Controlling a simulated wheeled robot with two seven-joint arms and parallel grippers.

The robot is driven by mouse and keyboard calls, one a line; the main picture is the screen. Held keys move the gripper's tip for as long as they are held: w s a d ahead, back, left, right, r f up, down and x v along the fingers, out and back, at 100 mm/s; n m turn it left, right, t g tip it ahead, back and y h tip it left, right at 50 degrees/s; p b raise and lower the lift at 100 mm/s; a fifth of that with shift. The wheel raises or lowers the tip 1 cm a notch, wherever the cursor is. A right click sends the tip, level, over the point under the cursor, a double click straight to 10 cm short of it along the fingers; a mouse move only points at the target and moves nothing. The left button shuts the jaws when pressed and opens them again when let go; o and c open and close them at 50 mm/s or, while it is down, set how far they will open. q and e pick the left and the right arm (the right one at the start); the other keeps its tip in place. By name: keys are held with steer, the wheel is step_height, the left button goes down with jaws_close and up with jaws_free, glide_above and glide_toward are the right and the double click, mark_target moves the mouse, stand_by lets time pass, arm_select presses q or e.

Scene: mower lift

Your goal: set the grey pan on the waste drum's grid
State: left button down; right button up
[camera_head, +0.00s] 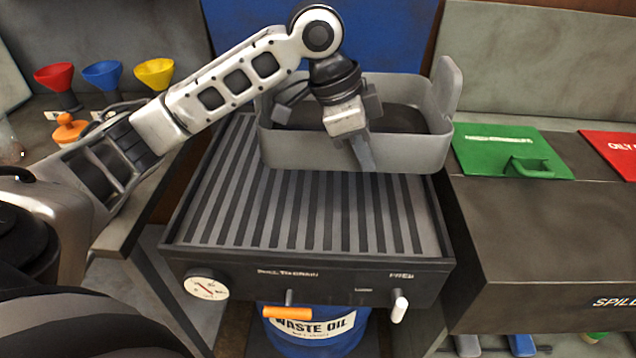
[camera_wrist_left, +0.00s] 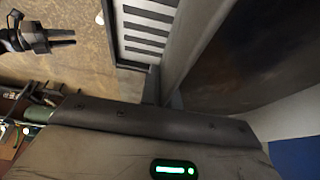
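The grey pan (camera_head: 300,152) is a deep tray with a raised tab at its right end and a dark inside. It is over the back part of the waste drum's striped grid (camera_head: 300,215). I cannot tell whether its base touches the bars. My left gripper (camera_head: 361,148) comes down over the pan's near wall, with a finger against the outside. The wrist view shows its fingers close together at the pan's wall (camera_wrist_left: 190,50), so it looks shut on it. My right gripper (camera_wrist_left: 62,38) shows in the wrist view, empty, its fingers apart.
A blue waste oil drum (camera_head: 315,330) stands below the grid, with an orange handle (camera_head: 288,312) and a gauge (camera_head: 206,285) in front. A green lid (camera_head: 512,150) and red lid (camera_head: 615,150) lie right. Funnels (camera_head: 102,75) stand back left. The grid's front is clear.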

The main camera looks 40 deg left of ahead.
arm_select(q)
steer(key=a+f, duration=0.3)
steer(key=s+a+f+b, duration=0.1)
steer(key=a+f, duration=0.2)
steer(key=a, duration=0.1)
steer(key=shift+s+f, duration=0.15)
steer(key=f, duration=0.3)
steer(key=shift+s+a+f, duration=0.1)
steer(key=shift+a, duration=0.1)
steer(key=shift+f, duration=0.25)
arm_select(e)
steer(key=shift+w+a+f, duration=0.1)
steer(key=shift+w+f, duration=0.05)
steer(key=shift+f, duration=0.05)
arm_select(q)
steer(key=c, duration=2)
jaws_free()
steer(key=shift+f, duration=0.25)
steer(key=o, duration=0.4)
steer(key=shift+c, duration=0.2)
arm_select(e)
steer(key=shift+f, duration=0.1)
